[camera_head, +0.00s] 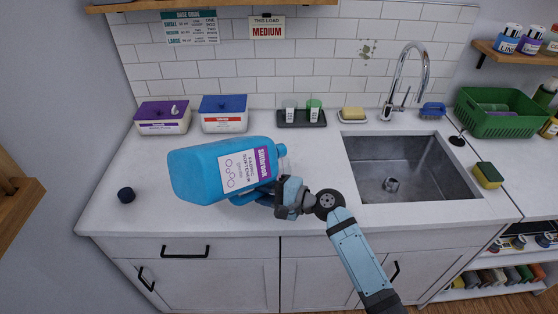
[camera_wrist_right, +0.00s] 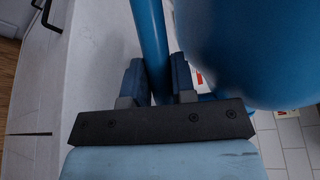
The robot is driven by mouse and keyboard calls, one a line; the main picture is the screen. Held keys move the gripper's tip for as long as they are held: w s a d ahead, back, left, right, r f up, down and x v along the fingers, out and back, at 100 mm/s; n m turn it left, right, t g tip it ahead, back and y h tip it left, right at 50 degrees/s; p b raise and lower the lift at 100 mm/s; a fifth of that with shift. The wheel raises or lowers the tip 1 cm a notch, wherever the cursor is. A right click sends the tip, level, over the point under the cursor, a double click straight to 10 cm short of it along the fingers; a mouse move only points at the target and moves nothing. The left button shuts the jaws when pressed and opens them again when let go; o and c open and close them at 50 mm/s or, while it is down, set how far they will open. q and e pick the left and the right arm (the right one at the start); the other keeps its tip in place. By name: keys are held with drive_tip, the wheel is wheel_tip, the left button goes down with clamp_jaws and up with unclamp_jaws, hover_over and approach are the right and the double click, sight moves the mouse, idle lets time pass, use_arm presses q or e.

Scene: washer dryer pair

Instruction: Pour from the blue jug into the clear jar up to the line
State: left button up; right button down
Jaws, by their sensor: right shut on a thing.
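The blue jug (camera_head: 205,172), with a purple and white fabric softener label, is tipped far over above the counter, its neck end toward the right. My right gripper (camera_head: 266,193) is shut on the jug's handle. In the right wrist view the handle (camera_wrist_right: 148,40) passes between the two fingers (camera_wrist_right: 157,82), with the jug's body (camera_wrist_right: 240,45) beside it. I cannot make out the clear jar or its line; the jug may hide it. No liquid stream can be told. My left gripper is not in view.
A dark cap (camera_head: 126,195) lies on the counter at left. Two boxes (camera_head: 164,117) (camera_head: 223,114), a small tray (camera_head: 301,118) and a soap dish (camera_head: 352,116) stand along the wall. A sink (camera_head: 410,168) is at right. A "MEDIUM" sign (camera_head: 267,27) hangs above.

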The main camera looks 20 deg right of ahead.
drive_tip(key=shift+a+r, duration=0.1)
drive_tip(key=shift+r, duration=0.05)
drive_tip(key=shift+s+a, duration=0.2)
drive_tip(key=shift+a, duration=0.2)
drive_tip(key=shift+s+a+r+m+y+p, duration=0.1)
drive_tip(key=shift+a+r+m+y+p, duration=0.05)
drive_tip(key=shift+r+m+y+p, duration=0.2)
idle(1.7)
drive_tip(key=f+n+b, duration=0.1)
drive_tip(key=f+n+h+b, duration=0.1)
drive_tip(key=f+b, duration=0.1)
drive_tip(key=d+f+n+h+b, duration=0.1)
drive_tip(key=b, duration=0.1)
drive_tip(key=shift+w+d+f, duration=0.1)
drive_tip(key=shift+w+f, duration=0.2)
drive_tip(key=shift+f, duration=0.05)
drive_tip(key=shift+w+d+n, duration=0.1)
drive_tip(key=shift+n, duration=0.25)
drive_tip(key=shift+r+p, duration=0.2)
drive_tip(key=shift+p, duration=0.15)
